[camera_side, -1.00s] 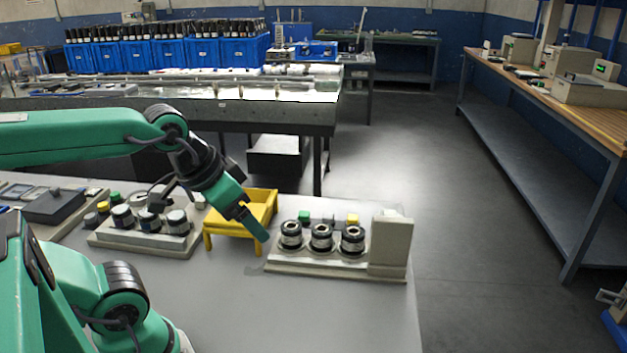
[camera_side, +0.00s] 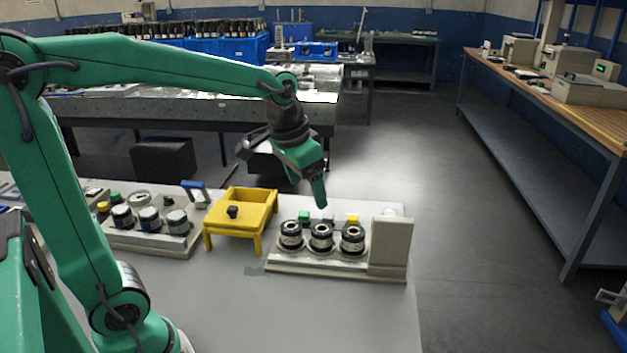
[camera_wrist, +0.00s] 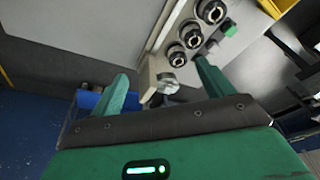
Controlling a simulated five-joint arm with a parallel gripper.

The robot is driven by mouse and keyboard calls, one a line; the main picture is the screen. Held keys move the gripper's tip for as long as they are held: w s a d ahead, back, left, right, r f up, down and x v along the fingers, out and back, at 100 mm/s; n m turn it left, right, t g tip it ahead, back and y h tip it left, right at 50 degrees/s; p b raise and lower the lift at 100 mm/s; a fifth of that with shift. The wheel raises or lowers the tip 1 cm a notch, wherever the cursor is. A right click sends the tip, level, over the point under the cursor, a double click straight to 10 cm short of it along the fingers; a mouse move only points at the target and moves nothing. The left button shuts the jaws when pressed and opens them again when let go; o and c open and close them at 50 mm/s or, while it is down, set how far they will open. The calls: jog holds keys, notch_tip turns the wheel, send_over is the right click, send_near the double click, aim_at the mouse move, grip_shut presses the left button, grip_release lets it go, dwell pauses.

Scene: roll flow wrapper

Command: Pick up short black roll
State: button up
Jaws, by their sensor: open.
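A small black piece (camera_side: 232,211), which may be the short black roll, lies in the yellow tray (camera_side: 240,227) left of centre in the side view. My gripper (camera_side: 319,200) points down above the back of the three-station fixture (camera_side: 330,268), to the right of the tray. In the wrist view my gripper (camera_wrist: 163,82) is open, with its two green fingers spread and nothing between them held. Three black-and-silver ringed rolls (camera_side: 321,238) stand in the fixture; they also show in the wrist view (camera_wrist: 190,35), beyond the right finger.
The fixture has a tall grey block (camera_side: 391,248) at its right end and green and yellow buttons (camera_side: 304,216) behind the rolls. A panel with knobs (camera_side: 150,238) stands left of the tray. The front of the grey table (camera_side: 230,310) is clear.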

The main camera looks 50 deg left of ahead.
jog(key=w+a+f+g, duration=0.2)
jog(key=w+f, duration=0.4)
jog(key=w, duration=0.4)
jog(key=m+g, duration=0.1)
send_over(352, 235)
jog(key=a, duration=0.1)
notch_tip(352, 235, down, 8)
jog(key=r, duration=0.1)
jog(key=shift+w+a+f, duration=0.1)
jog(key=shift+w+f, duration=0.15)
jog(key=shift+f, duration=0.2)
jog(key=shift+w+a+f, duration=0.1)
jog(key=shift+w+f, duration=0.15)
jog(key=shift+f, duration=0.2)
jog(key=shift+f, duration=0.1)
jog(key=shift+f, duration=1.2)
jog(key=shift+f, duration=0.1)
jog(key=shift+w+d+f, duration=0.1)
jog(key=shift+d+f, duration=0.05)
jog(key=shift+f, duration=2.35)
jog(key=shift+c, duration=0.2)
jog(key=c, duration=1.1)
